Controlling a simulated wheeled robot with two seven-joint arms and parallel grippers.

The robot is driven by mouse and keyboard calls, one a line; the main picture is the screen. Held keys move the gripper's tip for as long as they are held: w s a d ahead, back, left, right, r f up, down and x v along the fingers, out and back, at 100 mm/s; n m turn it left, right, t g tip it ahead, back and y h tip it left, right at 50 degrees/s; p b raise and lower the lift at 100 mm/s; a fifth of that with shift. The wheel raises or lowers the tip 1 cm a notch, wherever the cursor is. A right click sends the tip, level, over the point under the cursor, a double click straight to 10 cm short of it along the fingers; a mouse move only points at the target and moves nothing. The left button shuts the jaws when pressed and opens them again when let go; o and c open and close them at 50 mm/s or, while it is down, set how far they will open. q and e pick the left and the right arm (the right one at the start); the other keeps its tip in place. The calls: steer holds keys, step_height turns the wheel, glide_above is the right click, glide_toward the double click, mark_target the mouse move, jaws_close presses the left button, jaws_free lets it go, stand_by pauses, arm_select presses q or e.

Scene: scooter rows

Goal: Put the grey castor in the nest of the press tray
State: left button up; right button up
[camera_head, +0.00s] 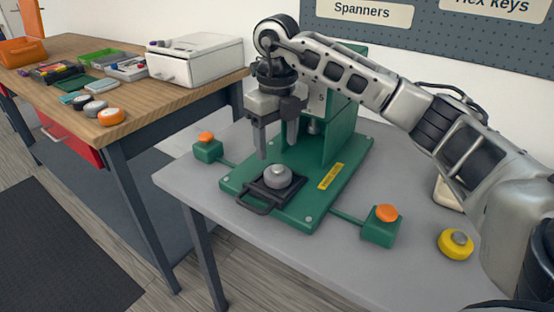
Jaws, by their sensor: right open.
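The grey castor (278,178) sits on the black press tray (254,203), around its middle, with its small hub facing up. I cannot tell how deep it sits, since the nest under it is hidden. The tray lies on the green base of the press, with its handle towards the front. My right gripper (253,146) hangs above and a little left of the castor, fingers pointing down. It is open, empty and apart from the castor. My left gripper is not in view.
The green press (333,130) stands behind the tray. Orange buttons on green boxes flank it at left (207,138) and right (386,213). A yellow castor (455,244) lies on the grey table. A wooden bench (150,98) holds several castors, trays and a white box (195,60).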

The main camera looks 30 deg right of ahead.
mark_target(278, 168)
step_height(278, 168, up, 5)
stand_by(0.8)
